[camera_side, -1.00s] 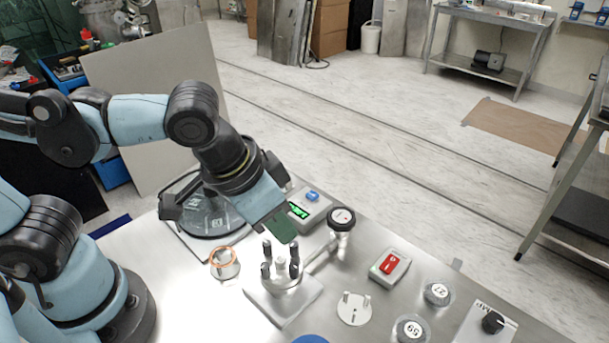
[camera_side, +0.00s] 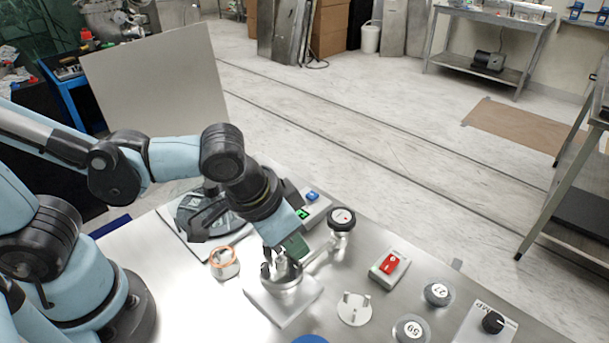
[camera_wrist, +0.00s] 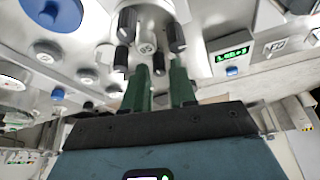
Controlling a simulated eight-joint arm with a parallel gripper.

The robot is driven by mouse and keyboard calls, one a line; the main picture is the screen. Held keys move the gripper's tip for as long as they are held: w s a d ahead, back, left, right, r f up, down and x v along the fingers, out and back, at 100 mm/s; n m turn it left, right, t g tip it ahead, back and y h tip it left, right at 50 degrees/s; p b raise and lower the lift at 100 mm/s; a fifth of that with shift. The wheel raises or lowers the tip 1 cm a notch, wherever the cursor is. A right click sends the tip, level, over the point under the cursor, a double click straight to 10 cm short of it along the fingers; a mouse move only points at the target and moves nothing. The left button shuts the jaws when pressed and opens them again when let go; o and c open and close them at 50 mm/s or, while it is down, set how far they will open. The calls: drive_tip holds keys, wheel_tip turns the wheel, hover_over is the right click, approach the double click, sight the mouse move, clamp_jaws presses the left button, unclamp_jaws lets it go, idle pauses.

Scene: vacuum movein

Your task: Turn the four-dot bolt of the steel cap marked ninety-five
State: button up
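The steel chamber with a round top and several upright black-topped bolts stands on a plate (camera_side: 268,303) at the table's middle. In the wrist view the small round cap (camera_wrist: 147,48) at its centre has marks too small to read. Black bolts ring it: one far (camera_wrist: 127,19), one right (camera_wrist: 177,38), one left (camera_wrist: 122,58) and one near (camera_wrist: 158,63). Dot counts cannot be read. My gripper (camera_wrist: 160,75) has two green fingers apart, with the near bolt's end around the gap between their tips. In the side view my gripper (camera_side: 293,246) is low over the chamber, hiding part of it.
A gauge (camera_side: 341,218) on a pipe stands right of the chamber. A display box (camera_side: 313,208) is behind. A copper-ringed cup (camera_side: 224,263) is left. A red switch (camera_side: 390,264), white pronged disc (camera_side: 354,309) and numbered pucks (camera_side: 437,293) lie right.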

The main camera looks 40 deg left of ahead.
clamp_jaws()
drive_tip(key=shift+n, duration=0.3)
drive_tip(key=n+y, duration=0.1)
drive_tip(key=n, duration=0.2)
drive_tip(key=shift+d+y, duration=0.15)
drive_tip(key=shift+y, duration=0.15)
drive_tip(key=n+y, duration=0.1)
drive_tip(key=n, duration=0.4)
drive_tip(key=shift+y, duration=0.4)
drive_tip(key=shift+n+g, duration=0.3)
drive_tip(key=shift+n, duration=0.2)
unclamp_jaws()
